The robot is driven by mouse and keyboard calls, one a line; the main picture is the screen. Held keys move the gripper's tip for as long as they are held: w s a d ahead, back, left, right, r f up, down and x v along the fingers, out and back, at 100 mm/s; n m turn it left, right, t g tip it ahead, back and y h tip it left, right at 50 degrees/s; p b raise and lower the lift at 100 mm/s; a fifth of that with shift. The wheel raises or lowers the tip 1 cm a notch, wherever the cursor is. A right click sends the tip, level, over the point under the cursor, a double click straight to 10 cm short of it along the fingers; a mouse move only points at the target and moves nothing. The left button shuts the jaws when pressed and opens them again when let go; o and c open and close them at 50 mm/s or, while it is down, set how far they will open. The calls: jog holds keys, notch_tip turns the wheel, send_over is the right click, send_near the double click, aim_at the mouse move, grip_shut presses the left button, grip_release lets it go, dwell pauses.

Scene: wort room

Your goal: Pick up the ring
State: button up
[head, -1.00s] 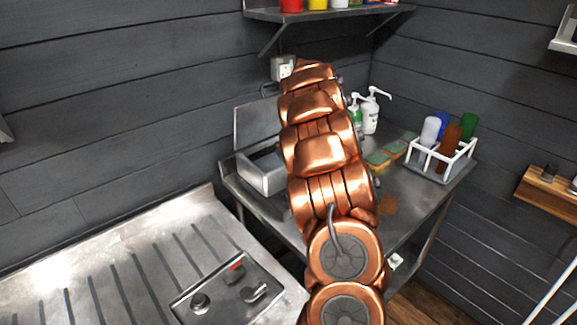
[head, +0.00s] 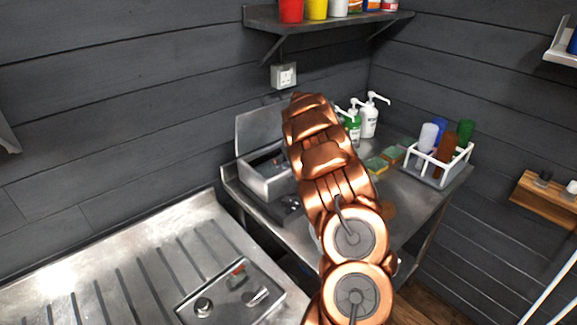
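I cannot make out a ring for certain. A shallow grey metal tray (head: 190,314) lies on the ribbed steel draining board at the lower left. It holds a round metal piece (head: 203,306), a small red-topped piece (head: 238,270) and a shiny elongated piece (head: 257,297); they are too small to name. My copper arm rises through the middle of the view over the steel table. My gripper is hidden behind the arm, so its fingers and anything in them do not show. Small dark metallic parts (head: 291,206) show at the arm's left edge; I cannot tell what they are.
The steel table (head: 405,215) bears an open metal box (head: 268,184), pump bottles (head: 369,120), sponges (head: 376,165) and a white rack (head: 440,181) of coloured bottles. A shelf (head: 340,20) is above. The ribbed draining board (head: 110,270) is mostly clear.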

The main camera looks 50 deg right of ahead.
jog(key=shift+w+f, duration=0.2)
jog(key=shift+f, duration=0.25)
jog(key=c, duration=1.5)
